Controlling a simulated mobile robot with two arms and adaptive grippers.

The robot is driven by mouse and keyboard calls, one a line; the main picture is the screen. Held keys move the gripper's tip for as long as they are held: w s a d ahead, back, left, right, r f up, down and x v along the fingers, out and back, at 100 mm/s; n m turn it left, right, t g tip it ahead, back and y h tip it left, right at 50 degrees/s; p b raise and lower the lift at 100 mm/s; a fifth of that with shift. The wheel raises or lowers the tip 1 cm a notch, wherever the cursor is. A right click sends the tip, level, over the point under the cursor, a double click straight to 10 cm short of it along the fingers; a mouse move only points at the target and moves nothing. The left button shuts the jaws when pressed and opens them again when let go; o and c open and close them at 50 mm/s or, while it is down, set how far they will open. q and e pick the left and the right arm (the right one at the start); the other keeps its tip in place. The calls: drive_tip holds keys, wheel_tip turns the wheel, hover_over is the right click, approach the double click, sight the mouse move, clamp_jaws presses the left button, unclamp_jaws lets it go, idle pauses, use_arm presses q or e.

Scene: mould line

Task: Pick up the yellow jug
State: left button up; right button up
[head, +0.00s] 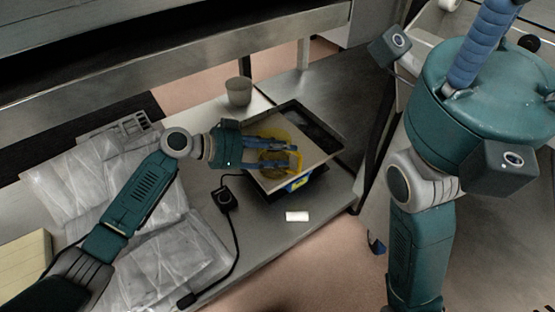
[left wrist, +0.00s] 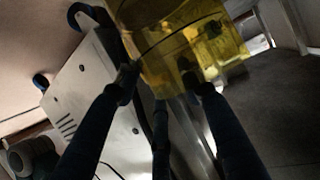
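The yellow jug (head: 296,160) is see-through and stands on the flat plate of a scale-like device on the bench. In the left wrist view the jug (left wrist: 170,40) fills the top middle, in front of the fingertips. My left gripper (head: 283,152) reaches over the jug from the left, its blue fingers spread and hiding part of it. In the left wrist view its fingertips (left wrist: 158,82) are apart at the jug's lower edge; I cannot tell whether they touch it. My right gripper (head: 485,42) is large at the upper right, its blue fingers cut off by the frame.
The device's plate (head: 318,152) sits on the bench, with a dark tray (head: 312,122) behind it. A grey cup (head: 239,91) stands at the back. Clear plastic bags (head: 70,190) cover the left side. A white block (head: 297,216) and a cabled black box (head: 224,199) lie in front.

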use_arm(q)
clamp_jaws()
